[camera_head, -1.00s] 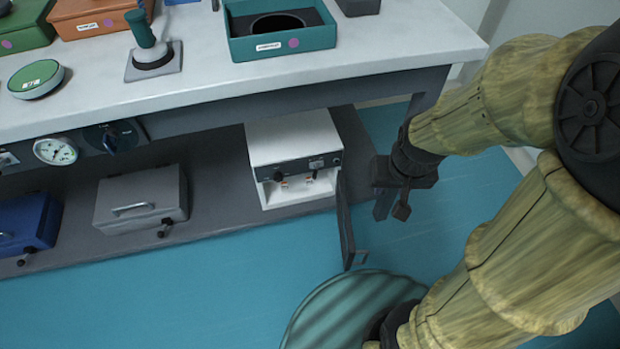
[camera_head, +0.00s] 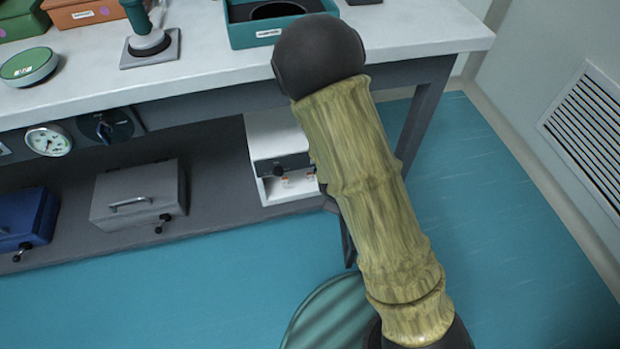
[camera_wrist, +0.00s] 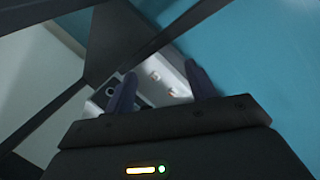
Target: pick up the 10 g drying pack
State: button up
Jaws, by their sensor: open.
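A white box-shaped cabinet (camera_head: 268,135) stands on the lower shelf with its dark door (camera_head: 347,240) swung open. Two small pale packs with orange marks sit in its open lower bay, a left pack (camera_head: 284,181) and a right pack (camera_head: 310,177). Their labels are too small to read, so I cannot tell which is the 10 g drying pack. My gripper (camera_wrist: 160,83) is open in the wrist view, its dark fingers spread and pointing toward the cabinet. Two small pale spots, an upper one (camera_wrist: 155,76) and a lower one (camera_wrist: 172,92), show between the fingers.
The grey table frame (camera_head: 425,110) and white top (camera_head: 415,35) hang over the shelf. A grey case (camera_head: 138,192) and a blue case (camera_head: 25,215) stand left of the cabinet. A vented wall (camera_head: 590,120) is at the right.

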jog(key=w+a+f+n+t+y+b, duration=0.1)
jog(key=a+f+n+t, duration=0.3)
jog(key=n, duration=0.7)
jog(key=w+a+f+n+t+y+b, duration=0.1)
jog(key=a+f+n+t, duration=0.2)
jog(key=f+n, duration=0.5)
jog(key=n+t, duration=0.1)
jog(key=n, duration=0.3)
jog(key=shift+w+a+f+y, duration=0.15)
jog(key=shift+w+a+y, duration=0.15)
jog(key=shift+a, duration=0.1)
jog(key=shift+b, duration=0.3)
jog(key=b, duration=0.5)
send_near(310, 176)
jog(key=shift+w+a+f, duration=0.3)
jog(key=shift+w+f, duration=0.35)
jog(key=shift+w, duration=0.05)
jog(key=shift+w+f+b, duration=0.1)
jog(key=shift+w+b, duration=0.2)
jog(key=shift+w, duration=0.15)
